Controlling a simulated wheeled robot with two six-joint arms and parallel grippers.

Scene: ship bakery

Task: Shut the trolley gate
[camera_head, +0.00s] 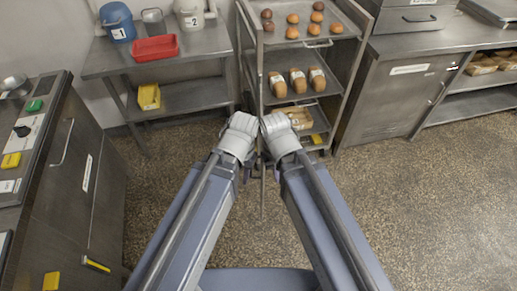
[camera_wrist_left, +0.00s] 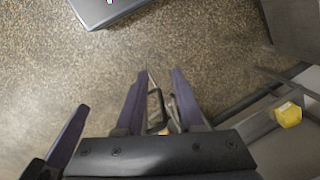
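The steel trolley (camera_head: 341,96) stands at the top centre of the head view, with trays of buns and loaves. Its gate (camera_head: 262,196) shows as a thin upright edge in front of the trolley, between my two arms; most of it is hidden by my wrists. My left gripper (camera_head: 247,172) is at the gate's left side. In the left wrist view, its fingers (camera_wrist_left: 157,100) are apart, with a narrow dark-framed metal part (camera_wrist_left: 155,108) between them, probably of the gate. My right gripper (camera_head: 272,170) is close beside it; its fingertips are hidden.
A steel table (camera_head: 185,66) with tubs and a red tray (camera_head: 155,48) stands left of the trolley. A steel cabinet (camera_head: 385,104) stands close on the right. A control counter (camera_head: 62,190) is at far left. The speckled floor at right is clear.

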